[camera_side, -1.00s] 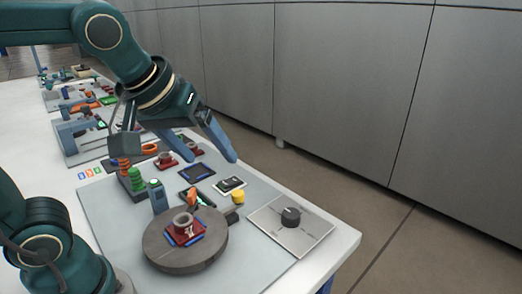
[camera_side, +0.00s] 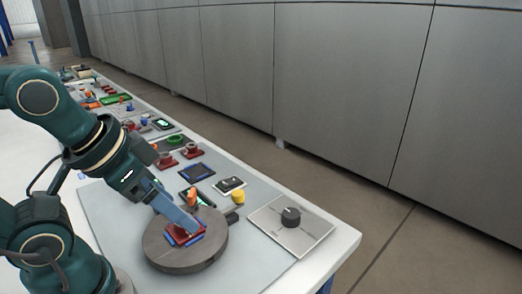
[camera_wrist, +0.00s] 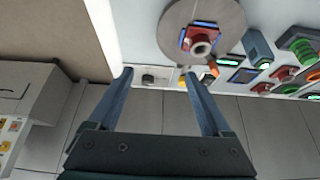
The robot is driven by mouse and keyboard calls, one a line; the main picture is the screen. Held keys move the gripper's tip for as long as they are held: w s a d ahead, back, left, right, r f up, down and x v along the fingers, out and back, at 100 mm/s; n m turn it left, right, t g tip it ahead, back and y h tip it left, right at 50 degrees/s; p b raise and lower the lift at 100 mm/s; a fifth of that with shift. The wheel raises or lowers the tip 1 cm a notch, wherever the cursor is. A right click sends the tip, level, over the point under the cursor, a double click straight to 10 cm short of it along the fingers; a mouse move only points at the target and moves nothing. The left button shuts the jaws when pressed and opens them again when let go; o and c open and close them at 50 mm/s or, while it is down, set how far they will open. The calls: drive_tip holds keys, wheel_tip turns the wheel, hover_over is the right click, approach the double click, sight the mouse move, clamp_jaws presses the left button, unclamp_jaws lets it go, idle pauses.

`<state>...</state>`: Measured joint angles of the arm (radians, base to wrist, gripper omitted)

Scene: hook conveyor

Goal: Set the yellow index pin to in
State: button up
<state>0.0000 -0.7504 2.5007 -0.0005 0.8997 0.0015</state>
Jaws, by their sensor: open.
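The yellow index pin (camera_side: 238,197) shows as a small yellow knob behind the dark block (camera_side: 232,217) at the right edge of the round grey turntable (camera_side: 155,252). In the wrist view a bit of yellow (camera_wrist: 183,83) shows close to the right fingertip, partly hidden by it. My gripper (camera_side: 196,229) is over the turntable in the side view and hides part of the red block on it. In the wrist view my gripper (camera_wrist: 158,75) has its two fingers wide apart with nothing between them. The pin is apart from the fingers in the side view.
The red part (camera_wrist: 198,40) with a grey ring sits on the turntable. A plate with a dark knob (camera_side: 291,216) is at the right. An orange lever (camera_side: 193,197), a small black-and-white device (camera_side: 230,184) and a blue-edged tray (camera_side: 197,172) stand behind the turntable.

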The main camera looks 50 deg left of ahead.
idle(0.4)
drive_tip(key=shift+s, duration=0.1)
drive_tip(key=shift+c, duration=1.3)
drive_tip(key=w+r, duration=0.4)
drive_tip(key=n+g, duration=0.3)
drive_tip(key=g, duration=0.3)
hover_over(238, 192)
wheel_tip(238, 192, down, 9)
drive_tip(key=shift+f, duration=2.8)
clamp_jaws()
